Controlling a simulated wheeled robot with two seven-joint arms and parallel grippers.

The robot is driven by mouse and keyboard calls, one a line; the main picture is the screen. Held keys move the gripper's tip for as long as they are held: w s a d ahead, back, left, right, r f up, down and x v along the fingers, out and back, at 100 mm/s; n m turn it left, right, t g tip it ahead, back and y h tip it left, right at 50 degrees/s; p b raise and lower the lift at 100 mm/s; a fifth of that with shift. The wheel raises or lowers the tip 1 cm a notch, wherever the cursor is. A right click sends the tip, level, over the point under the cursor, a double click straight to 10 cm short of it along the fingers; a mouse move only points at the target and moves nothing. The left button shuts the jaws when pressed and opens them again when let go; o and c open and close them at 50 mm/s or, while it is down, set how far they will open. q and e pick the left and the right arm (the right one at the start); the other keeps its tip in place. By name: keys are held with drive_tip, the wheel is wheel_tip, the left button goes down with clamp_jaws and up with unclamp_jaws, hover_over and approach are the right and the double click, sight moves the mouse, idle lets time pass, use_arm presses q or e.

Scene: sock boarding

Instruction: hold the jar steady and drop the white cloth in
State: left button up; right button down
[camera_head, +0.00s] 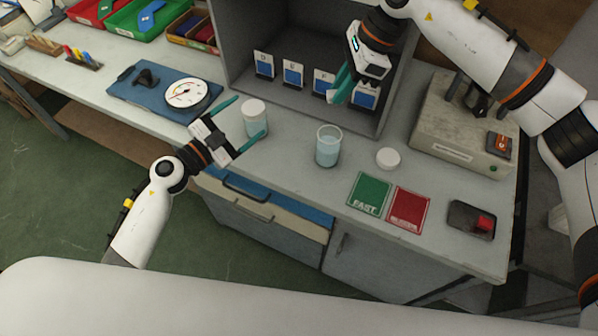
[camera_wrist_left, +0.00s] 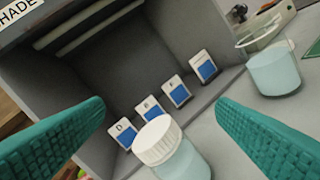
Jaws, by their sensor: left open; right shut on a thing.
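An open clear jar of pale blue liquid (camera_head: 327,148) stands on the bench, also at the right of the left wrist view (camera_wrist_left: 275,72). A second jar, capped in white (camera_head: 254,116), stands to its left and shows at the bottom of the left wrist view (camera_wrist_left: 163,143). My left gripper (camera_head: 251,117) is open, with its teal fingers to either side of the capped jar; contact cannot be told. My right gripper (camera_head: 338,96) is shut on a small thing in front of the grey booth.
Blue-and-white lettered cards (camera_head: 293,75) stand in the booth (camera_head: 305,32). A loose white lid (camera_head: 388,158), green card (camera_head: 369,194) and red card (camera_head: 408,209) lie right of the open jar. A dial gauge (camera_head: 186,93) is left; a grey machine (camera_head: 452,130) is right.

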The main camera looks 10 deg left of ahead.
sight(332, 142)
use_arm(q)
drive_tip(key=s+d+f+n, duration=0.2)
drive_tip(key=d, duration=0.2)
drive_tip(key=s+d+f+n, duration=0.2)
drive_tip(key=s+d+n, duration=0.1)
drive_tip(key=d, duration=0.2)
drive_tip(key=s+d+f+n, duration=0.2)
drive_tip(key=d, duration=0.3)
drive_tip(key=shift+s+f+n+y, duration=0.25)
drive_tip(key=shift+s+n+y, duration=0.05)
drive_tip(key=shift+n, duration=0.1)
drive_tip(key=x, duration=1.2)
drive_tip(key=c, duration=1.2)
drive_tip(key=shift+o, duration=0.2)
use_arm(e)
wheel_tip(332, 142, down, 8)
drive_tip(key=shift+f, duration=0.25)
drive_tip(key=c, duration=1.2)
unclamp_jaws()
